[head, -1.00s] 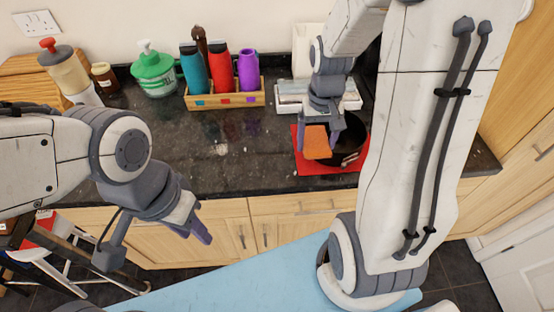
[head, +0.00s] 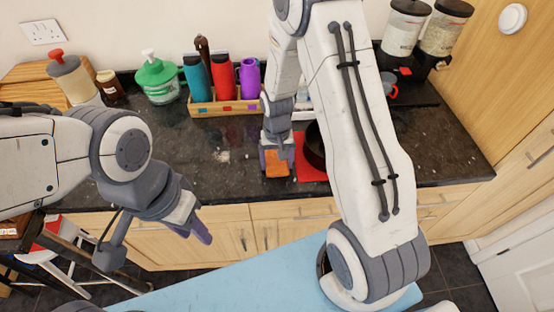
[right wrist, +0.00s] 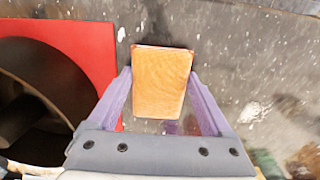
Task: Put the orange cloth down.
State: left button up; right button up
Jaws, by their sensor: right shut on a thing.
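The orange cloth (head: 277,164) is a small folded block at the counter's front part, just left of the red mat. My right gripper (head: 277,152) is shut on it from above. In the right wrist view the cloth (right wrist: 160,82) sits between the two purple fingers of the gripper (right wrist: 162,100), with dark granite beyond it. I cannot tell whether the cloth touches the counter. My left gripper (head: 197,228) hangs in front of the counter, away from the cloth; its fingers look close together, but their opening is unclear.
The red mat (head: 310,172) with a dark pan (head: 314,148) on it lies right of the cloth. A wooden rack (head: 225,107) of bottles stands behind. The granite counter (head: 200,155) left of the cloth is clear. Food dispensers (head: 445,27) stand at the back right.

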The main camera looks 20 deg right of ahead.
jog(key=shift+s+f+b, duration=0.1)
jog(key=shift+f+b, duration=0.3)
jog(key=shift+f, duration=0.05)
jog(key=o, duration=1.2)
jog(key=shift+c, duration=0.2)
jog(key=shift+o, duration=0.4)
jog(key=shift+f, duration=0.1)
